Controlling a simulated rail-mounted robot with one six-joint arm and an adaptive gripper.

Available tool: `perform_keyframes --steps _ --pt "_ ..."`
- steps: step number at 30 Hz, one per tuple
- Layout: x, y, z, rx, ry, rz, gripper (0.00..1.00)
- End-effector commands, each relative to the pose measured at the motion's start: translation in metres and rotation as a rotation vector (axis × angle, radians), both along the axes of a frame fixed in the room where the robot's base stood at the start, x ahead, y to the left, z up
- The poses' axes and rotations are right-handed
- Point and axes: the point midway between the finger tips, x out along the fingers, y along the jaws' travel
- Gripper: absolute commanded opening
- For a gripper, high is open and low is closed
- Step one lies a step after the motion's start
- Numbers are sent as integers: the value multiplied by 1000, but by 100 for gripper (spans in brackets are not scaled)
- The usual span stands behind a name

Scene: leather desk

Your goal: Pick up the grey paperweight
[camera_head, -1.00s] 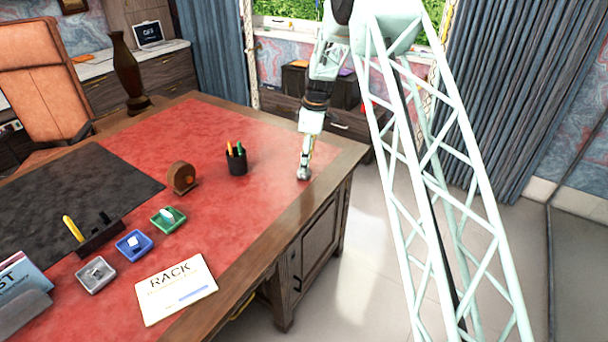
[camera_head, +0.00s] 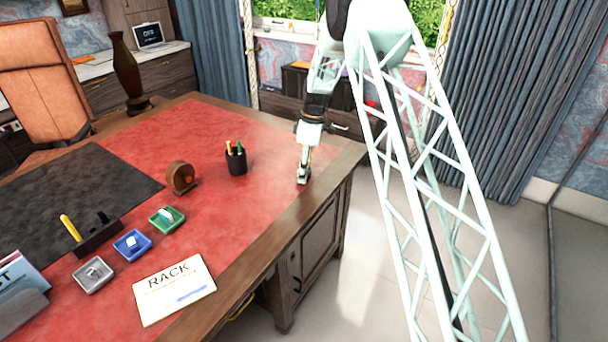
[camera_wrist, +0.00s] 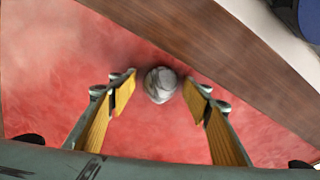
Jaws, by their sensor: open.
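The grey paperweight (camera_wrist: 160,84) is a rounded, marbled grey lump on the red leather desk top. In the wrist view it lies between and slightly beyond the fingertips, with a gap on each side. My gripper (camera_wrist: 158,92) is open, with a yellow-padded finger to the left and right of the paperweight. In the head view my gripper (camera_head: 303,179) is low over the desk's right part, near the wooden edge. The paperweight cannot be made out clearly there, behind or under the gripper.
A black pen cup (camera_head: 236,162) and a round brown wooden object (camera_head: 180,177) stand to the left. Green (camera_head: 167,218), blue (camera_head: 132,244) and grey (camera_head: 93,274) trays and a RACK sheet (camera_head: 174,289) lie nearer. The desk's wooden edge (camera_wrist: 225,45) is close to the paperweight.

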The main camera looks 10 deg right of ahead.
Motion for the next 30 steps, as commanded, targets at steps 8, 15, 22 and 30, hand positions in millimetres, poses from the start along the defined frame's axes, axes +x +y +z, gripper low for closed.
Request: perform_keyframes --steps 8,15,22,30 --pt "0 0 0 0 0 0 45" --pt "0 0 0 0 0 0 23" --pt "0 0 0 0 0 0 17" --pt "0 0 4 0 -1 0 17"
